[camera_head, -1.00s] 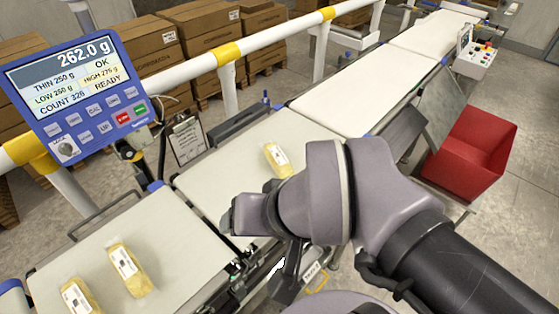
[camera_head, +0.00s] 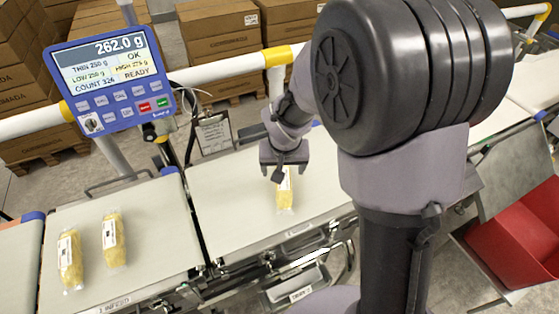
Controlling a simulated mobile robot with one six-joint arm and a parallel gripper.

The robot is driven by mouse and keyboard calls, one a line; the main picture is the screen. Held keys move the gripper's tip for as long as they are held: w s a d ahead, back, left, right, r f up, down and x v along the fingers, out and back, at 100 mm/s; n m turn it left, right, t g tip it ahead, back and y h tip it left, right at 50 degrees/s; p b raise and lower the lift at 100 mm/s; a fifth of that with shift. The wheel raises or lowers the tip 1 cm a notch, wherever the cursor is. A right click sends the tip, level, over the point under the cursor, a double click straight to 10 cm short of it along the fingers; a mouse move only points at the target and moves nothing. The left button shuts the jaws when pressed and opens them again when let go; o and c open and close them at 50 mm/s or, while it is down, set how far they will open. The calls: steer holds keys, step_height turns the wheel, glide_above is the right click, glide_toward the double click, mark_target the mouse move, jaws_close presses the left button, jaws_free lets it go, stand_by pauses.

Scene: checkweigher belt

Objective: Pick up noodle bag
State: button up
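A noodle bag (camera_head: 285,195), yellow with a white label, lies on the middle belt section (camera_head: 225,203). My gripper (camera_head: 284,172) is over the far end of this bag and hides part of it. Its two fingers look spread apart, one to each side of the bag. I cannot tell whether they touch it. Two more noodle bags lie on the left belt section (camera_head: 150,240): one at the far left (camera_head: 69,258) and one to its right (camera_head: 113,240).
A blue display (camera_head: 108,68) reading 262.0 g stands at the upper left. A white and yellow rail (camera_head: 215,75) runs behind the belt. A clipboard (camera_head: 214,134) hangs behind it. A red bin (camera_head: 515,240) is at the lower right. Cartons stand behind the rail.

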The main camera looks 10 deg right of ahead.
mark_target(284, 181)
steer(key=b+x, duration=0.1)
steer(key=x, duration=0.6)
steer(key=shift+f+b, duration=0.1)
steer(key=shift+b, duration=0.3)
steer(key=b+x, duration=0.2)
steer(key=x, duration=0.3)
steer(key=shift+d+f, duration=0.15)
steer(key=shift+f, duration=0.05)
steer(key=shift+r, duration=0.15)
steer(key=shift+s, duration=0.1)
steer(key=c, duration=0.3)
jaws_close()
